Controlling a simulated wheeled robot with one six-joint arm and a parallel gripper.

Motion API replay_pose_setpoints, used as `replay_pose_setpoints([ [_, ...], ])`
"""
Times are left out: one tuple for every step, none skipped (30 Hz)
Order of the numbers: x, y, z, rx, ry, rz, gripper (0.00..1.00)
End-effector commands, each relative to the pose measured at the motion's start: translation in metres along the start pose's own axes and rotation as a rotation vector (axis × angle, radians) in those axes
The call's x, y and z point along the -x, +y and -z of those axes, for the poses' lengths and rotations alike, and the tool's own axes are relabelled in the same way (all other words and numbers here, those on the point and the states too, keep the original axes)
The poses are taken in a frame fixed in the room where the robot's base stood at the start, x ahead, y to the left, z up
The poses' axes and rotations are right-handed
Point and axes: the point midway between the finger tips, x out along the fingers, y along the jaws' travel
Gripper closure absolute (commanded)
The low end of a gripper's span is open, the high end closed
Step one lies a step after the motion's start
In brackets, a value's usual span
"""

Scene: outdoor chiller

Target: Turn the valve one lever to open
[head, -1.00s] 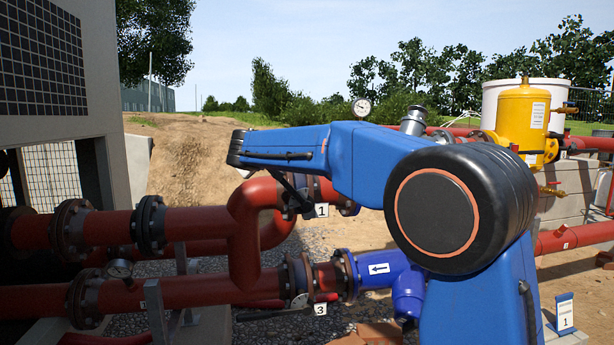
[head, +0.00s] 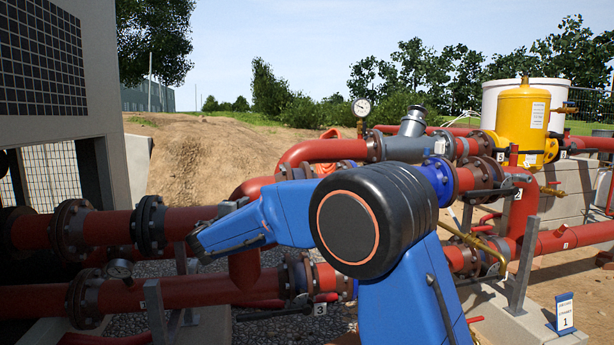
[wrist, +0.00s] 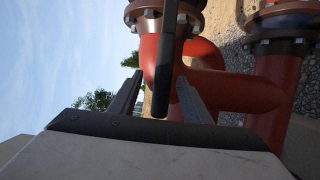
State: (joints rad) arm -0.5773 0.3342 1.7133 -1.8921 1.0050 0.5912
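In the wrist view a long dark lever (wrist: 165,70) runs down from beside a flange on the red pipe. My gripper (wrist: 160,77) is open, with one finger on each side of the lever. The lever's free end lies between the fingers, and I see a gap on both sides, so it is not clamped. I cannot read a tag on it here. In the head view my blue arm covers the spot of valve one and its number tag, and the gripper's fingers are not clear there.
Red pipes (head: 95,228) with flanges run across the left. A tag marked 3 (head: 320,309) hangs by the lower pipe, close to my arm. A pressure gauge (head: 362,107) and yellow tank (head: 523,118) stand behind. A sign marked 1 (head: 565,312) stands at lower right.

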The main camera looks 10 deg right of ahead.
Motion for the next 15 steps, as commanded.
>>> replay_pose_setpoints([
  [0.0001, 0.0002, 0.0002, 0.000, 0.000, 0.000, 0.57],
  [0.0001, 0.0003, 0.0003, -0.001, 0.001, 0.000, 0.57],
  [0.0001, 0.0004, 0.0004, -0.001, 0.001, 0.000, 0.57],
  [0.0001, 0.0005, 0.0004, -0.001, 0.001, 0.000, 0.57],
  [0.0002, 0.0006, 0.0005, -0.001, 0.001, 0.000, 0.52],
  [0.0002, 0.0006, 0.0005, -0.001, 0.001, 0.000, 0.42],
  [0.0002, 0.0007, 0.0005, -0.001, 0.001, 0.000, 0.38],
  [0.0002, 0.0007, 0.0006, -0.001, 0.001, 0.000, 0.38],
  [0.0002, 0.0008, 0.0006, -0.002, 0.001, 0.000, 0.38],
  [0.0002, 0.0008, 0.0006, -0.002, 0.001, 0.000, 0.38],
  [0.0002, 0.0008, 0.0006, -0.002, 0.001, 0.000, 0.38],
  [0.0002, 0.0009, 0.0007, -0.002, 0.001, 0.000, 0.38],
  [0.0002, 0.0009, 0.0007, -0.002, 0.001, 0.000, 0.38],
  [0.0002, 0.0009, 0.0007, -0.002, 0.001, 0.000, 0.38],
  [0.0004, 0.0009, 0.0007, -0.002, 0.001, 0.000, 0.38],
])
